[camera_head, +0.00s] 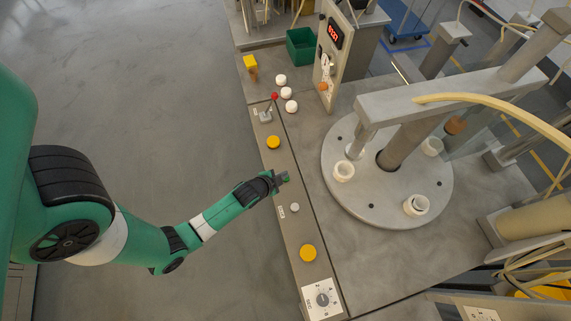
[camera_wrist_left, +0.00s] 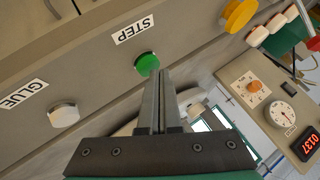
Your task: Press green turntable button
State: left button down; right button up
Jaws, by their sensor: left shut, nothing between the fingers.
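The green button (camera_wrist_left: 147,63) sits on the sloped grey panel beside a label reading STEP in the left wrist view. My left gripper (camera_wrist_left: 160,75) is shut and empty, its fingertips right at the button's edge in that view; I cannot tell whether they touch it. In the head view my left gripper (camera_head: 282,178) reaches the panel strip (camera_head: 285,228) from the left and mostly hides the button. The round grey turntable (camera_head: 385,212) lies right of the panel, with several white cups on it. My right gripper is not in view.
A white button (camera_wrist_left: 64,115) labelled GLUE and yellow buttons (camera_head: 308,253) (camera_head: 273,142) share the panel. A rotary knob (camera_head: 322,299) is at its near end. A box with a red display (camera_head: 335,33), white knobs and a green bin (camera_head: 301,46) stand at the far end.

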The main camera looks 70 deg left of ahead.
pick_arm(q)
jog(key=shift+f, duration=0.3)
jog(key=shift+r, duration=0.15)
dwell(0.4)
jog(key=shift+r+p, duration=0.8)
notch_tip(320, 180, up, 5)
jog(key=p, duration=0.5)
jog(key=shift+r, duration=0.1)
dwell(0.5)
